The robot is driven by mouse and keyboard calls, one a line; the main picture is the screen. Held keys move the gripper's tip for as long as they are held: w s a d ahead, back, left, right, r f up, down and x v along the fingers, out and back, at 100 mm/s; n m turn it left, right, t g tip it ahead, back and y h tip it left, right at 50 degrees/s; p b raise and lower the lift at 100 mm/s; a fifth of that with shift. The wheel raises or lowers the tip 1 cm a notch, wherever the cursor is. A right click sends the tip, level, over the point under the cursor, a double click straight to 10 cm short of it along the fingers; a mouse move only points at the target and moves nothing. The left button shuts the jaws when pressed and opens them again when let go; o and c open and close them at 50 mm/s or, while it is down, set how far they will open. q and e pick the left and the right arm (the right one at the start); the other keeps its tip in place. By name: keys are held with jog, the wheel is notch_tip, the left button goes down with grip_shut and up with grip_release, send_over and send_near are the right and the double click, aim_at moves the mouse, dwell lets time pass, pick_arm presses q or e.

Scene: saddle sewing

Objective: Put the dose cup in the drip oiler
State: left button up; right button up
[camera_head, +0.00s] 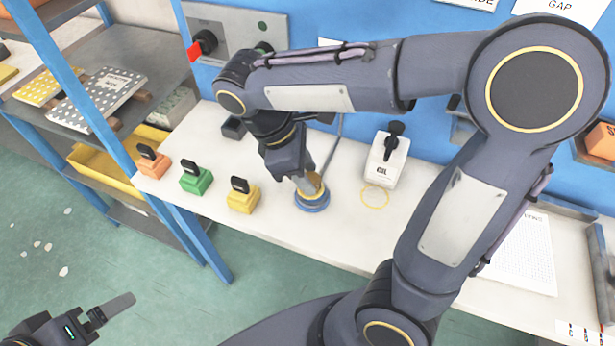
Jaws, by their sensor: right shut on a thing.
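My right gripper (309,186) points down at the workbench, shut on a small brass-coloured thing that looks like the dose cup (320,191). Its fingers hide much of it. The cup is at a round blue base (312,208) on the bench; I cannot tell whether it rests there or is just above. A white block marked "OIL" with a black knob on top, seemingly the drip oiler (386,162), stands to the right, apart from the gripper. My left gripper (112,310) is low at the left, away from the bench; its opening does not show clearly.
A yellow ring (375,197) is marked on the bench in front of the oiler. Orange (154,166), green (196,181) and yellow (242,200) blocks with black handles stand left of the gripper. A blue-framed shelf (78,90) stands at the left. My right arm covers much of the right side.

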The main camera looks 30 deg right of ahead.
aim_at(308, 171)
jog(key=w+f, duration=0.1)
jog(key=d+f, duration=0.1)
jog(key=w+f, duration=0.1)
jog(key=shift+w+d+f, duration=0.3)
jog(key=shift+d+f, duration=0.05)
jog(key=shift+f, duration=0.05)
jog(key=shift+w+d+f, duration=0.1)
jog(key=shift+w+f, duration=0.05)
jog(key=shift+f, duration=0.8)
jog(key=shift+w+d+f, duration=0.1)
jog(key=shift+f, duration=0.85)
jog(key=shift+f+b, duration=0.15)
jog(key=shift+b, duration=0.2)
jog(key=o, duration=1.1)
jog(key=shift+c, duration=0.2)
